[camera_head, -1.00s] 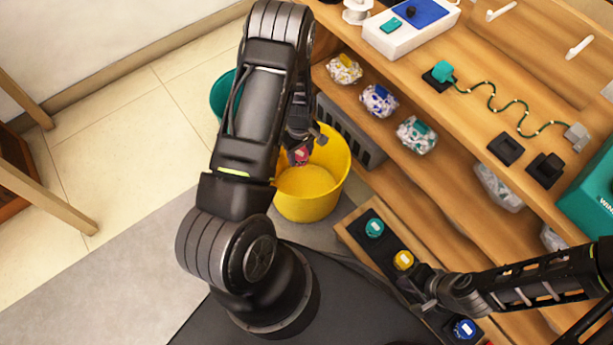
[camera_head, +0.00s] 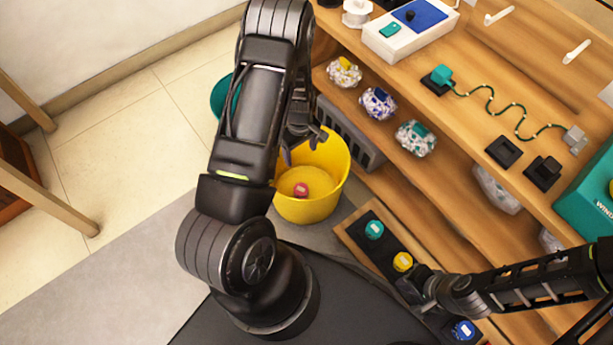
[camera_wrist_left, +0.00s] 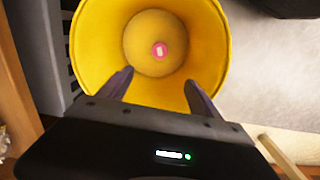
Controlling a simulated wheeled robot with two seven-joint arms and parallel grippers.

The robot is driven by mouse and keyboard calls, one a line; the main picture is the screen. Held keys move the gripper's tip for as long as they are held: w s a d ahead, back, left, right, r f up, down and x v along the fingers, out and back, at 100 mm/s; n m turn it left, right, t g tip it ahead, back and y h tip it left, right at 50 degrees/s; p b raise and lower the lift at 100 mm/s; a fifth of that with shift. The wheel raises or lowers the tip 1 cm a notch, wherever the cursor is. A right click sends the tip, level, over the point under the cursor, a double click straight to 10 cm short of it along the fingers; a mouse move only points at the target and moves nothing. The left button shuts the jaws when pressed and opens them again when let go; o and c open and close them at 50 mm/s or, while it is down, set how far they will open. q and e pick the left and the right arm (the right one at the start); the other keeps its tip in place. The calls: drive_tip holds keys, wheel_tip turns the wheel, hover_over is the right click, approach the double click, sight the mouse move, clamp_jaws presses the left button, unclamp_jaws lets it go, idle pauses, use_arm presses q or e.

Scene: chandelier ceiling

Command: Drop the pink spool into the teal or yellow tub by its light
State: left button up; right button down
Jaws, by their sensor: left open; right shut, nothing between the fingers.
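The pink spool (camera_head: 301,189) lies on the floor of the yellow tub (camera_head: 322,205). In the left wrist view the spool (camera_wrist_left: 159,50) shows well inside the tub (camera_wrist_left: 217,75), clear of the fingers. My left gripper (camera_head: 303,152) is open and empty above the tub's mouth. The teal tub (camera_head: 222,97) stands behind my left arm and is mostly hidden by it. My right gripper (camera_head: 418,291) is shut and empty by the panel with teal (camera_head: 374,230), yellow (camera_head: 403,262) and blue (camera_head: 464,330) round lights or buttons. Which light is lit is unclear.
A wooden shelf unit (camera_head: 455,135) on the right holds several wrapped bundles, a blue-and-white box (camera_head: 411,30) and a wavy cord. A grey crate (camera_head: 350,135) sits behind the yellow tub. Open tiled floor (camera_head: 125,130) lies to the left.

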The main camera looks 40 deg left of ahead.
use_arm(q)
wheel_tip(320, 180, up, 5)
drive_tip(key=shift+f+p, duration=0.1)
drive_tip(key=shift+p, duration=0.4)
idle(0.6)
drive_tip(key=s+d+f+m+t+h, duration=0.1)
drive_tip(key=s+d+f+m, duration=0.1)
drive_tip(key=d+m, duration=0.35)
drive_tip(key=s+d+f+m+t, duration=0.1)
drive_tip(key=s+d+f+m, duration=0.15)
drive_tip(key=d, duration=0.55)
drive_tip(key=s+d+r+m+g+h, duration=0.1)
drive_tip(key=s+d+r+m+h, duration=0.15)
drive_tip(key=s+d, duration=0.45)
drive_tip(key=s+d+r+m+h, duration=0.1)
drive_tip(key=s+d+m, duration=0.2)
drive_tip(key=s+d, duration=0.5)
drive_tip(key=w+d+r+p, duration=0.1)
drive_tip(key=w+r+p, duration=0.2)
drive_tip(key=r+p, duration=1.7)
drive_tip(key=shift+d+r+n+p, duration=0.15)
drive_tip(key=shift+r+n+p, duration=0.05)
drive_tip(key=shift+n+p, duration=0.2)
